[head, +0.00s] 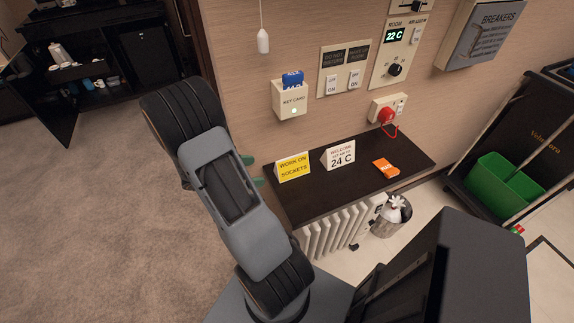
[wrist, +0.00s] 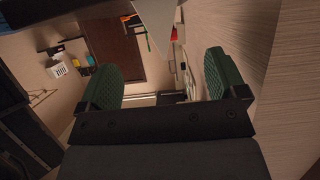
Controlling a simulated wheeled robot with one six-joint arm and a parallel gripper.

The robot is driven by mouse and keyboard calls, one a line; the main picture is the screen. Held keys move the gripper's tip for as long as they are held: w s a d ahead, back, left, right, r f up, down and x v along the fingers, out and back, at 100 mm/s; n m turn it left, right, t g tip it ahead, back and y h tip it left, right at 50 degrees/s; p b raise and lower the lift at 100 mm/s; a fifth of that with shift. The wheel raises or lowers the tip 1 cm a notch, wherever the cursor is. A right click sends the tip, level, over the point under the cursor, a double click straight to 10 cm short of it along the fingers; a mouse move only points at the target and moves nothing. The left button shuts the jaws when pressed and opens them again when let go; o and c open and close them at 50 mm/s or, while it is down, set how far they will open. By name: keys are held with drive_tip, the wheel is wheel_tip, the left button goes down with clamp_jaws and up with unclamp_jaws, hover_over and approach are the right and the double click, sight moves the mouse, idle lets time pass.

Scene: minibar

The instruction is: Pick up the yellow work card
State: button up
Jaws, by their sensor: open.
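The yellow work card (head: 293,167), a folded tent sign reading "WORK ON SOCKETS", stands upright on the left end of the dark shelf (head: 310,199). My gripper (head: 252,171) is left of the card in the head view, apart from it. Its green fingertips show past my arm, which hides the rest. In the wrist view my gripper (wrist: 172,75) is open, with nothing held between its two green pads. A pale angled shape stands at the top of the wrist view; I cannot tell whether it is the card.
A white "24 C" tent card (head: 340,155) and an orange packet (head: 386,168) share the shelf. Above are a key-card holder (head: 290,100) and a red plug (head: 387,115). A white radiator (head: 327,235) is below. A cart with a green bin (head: 500,185) stands right.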

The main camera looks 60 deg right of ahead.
sight(276, 170)
drive_tip(key=x, duration=0.5)
drive_tip(key=shift+s+d, duration=0.2)
drive_tip(key=shift+d, duration=0.05)
drive_tip(key=shift+f+x, duration=0.1)
drive_tip(key=shift+x, duration=1.35)
drive_tip(key=shift+f+x, duration=0.15)
drive_tip(key=shift+x, duration=1.25)
drive_tip(key=shift+a, duration=0.1)
drive_tip(key=shift+c, duration=0.2)
drive_tip(key=c, duration=0.9)
drive_tip(key=shift+w+r, duration=0.1)
drive_tip(key=shift+r, duration=0.05)
drive_tip(key=shift+c, duration=0.2)
